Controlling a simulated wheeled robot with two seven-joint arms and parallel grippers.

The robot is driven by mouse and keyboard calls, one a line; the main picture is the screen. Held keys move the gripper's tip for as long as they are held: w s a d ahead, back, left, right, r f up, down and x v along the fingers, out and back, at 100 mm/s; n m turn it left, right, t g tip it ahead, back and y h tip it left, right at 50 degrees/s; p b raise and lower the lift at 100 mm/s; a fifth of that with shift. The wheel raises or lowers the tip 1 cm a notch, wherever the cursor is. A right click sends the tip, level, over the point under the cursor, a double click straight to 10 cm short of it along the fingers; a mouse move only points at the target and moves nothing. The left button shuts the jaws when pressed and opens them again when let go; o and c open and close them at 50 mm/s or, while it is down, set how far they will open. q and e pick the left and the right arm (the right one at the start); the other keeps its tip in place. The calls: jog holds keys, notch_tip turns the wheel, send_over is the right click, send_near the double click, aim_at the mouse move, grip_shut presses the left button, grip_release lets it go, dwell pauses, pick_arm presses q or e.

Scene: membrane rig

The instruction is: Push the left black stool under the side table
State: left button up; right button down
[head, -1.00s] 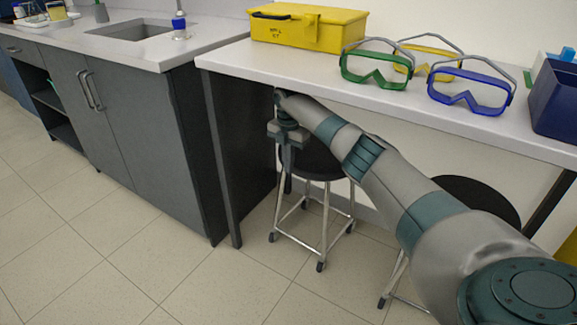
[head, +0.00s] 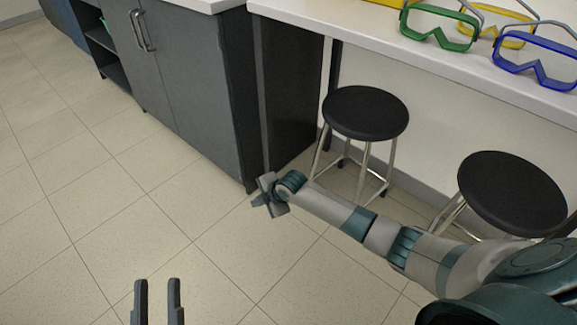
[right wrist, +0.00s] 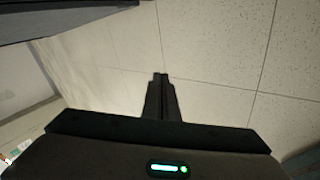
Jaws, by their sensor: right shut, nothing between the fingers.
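The left black stool (head: 365,112) stands upright on the floor, with a round black seat and chrome legs. Its whole seat shows below the side table's front edge in the head view; how far it is under the white side table (head: 440,62) I cannot tell. My right gripper (head: 266,196) is shut and empty, left of the stool and apart from it, near the cabinet's lower corner. In the right wrist view its closed fingers (right wrist: 160,90) show over floor tiles. My left gripper (head: 157,285) is open and empty at the bottom left, over the floor.
A second black stool (head: 512,193) stands to the right, beyond my right arm. A dark grey cabinet (head: 195,90) is left of the table. Green goggles (head: 440,38) and blue goggles (head: 535,75) lie on the table. The tiled floor (head: 110,215) at left is clear.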

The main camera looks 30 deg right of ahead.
jog(key=s+a+r+m+t+y, duration=0.2)
jog(key=s+a+m+t+y, duration=0.1)
jog(key=s+a, duration=0.75)
jog(key=s+a+r+m+t+y, duration=0.3)
jog(key=s+a+r, duration=0.4)
jog(key=s+r, duration=0.15)
jog(key=s+d+r+m+t, duration=0.2)
jog(key=s+r+m+t, duration=0.2)
jog(key=s+r, duration=0.4)
jog(key=s+d+r+m+t, duration=0.3)
jog(key=s+r, duration=0.6)
jog(key=r, duration=0.7)
jog(key=m+t, duration=0.2)
jog(key=m, duration=0.1)
jog(key=shift+h, duration=0.4)
jog(key=shift+s, duration=0.1)
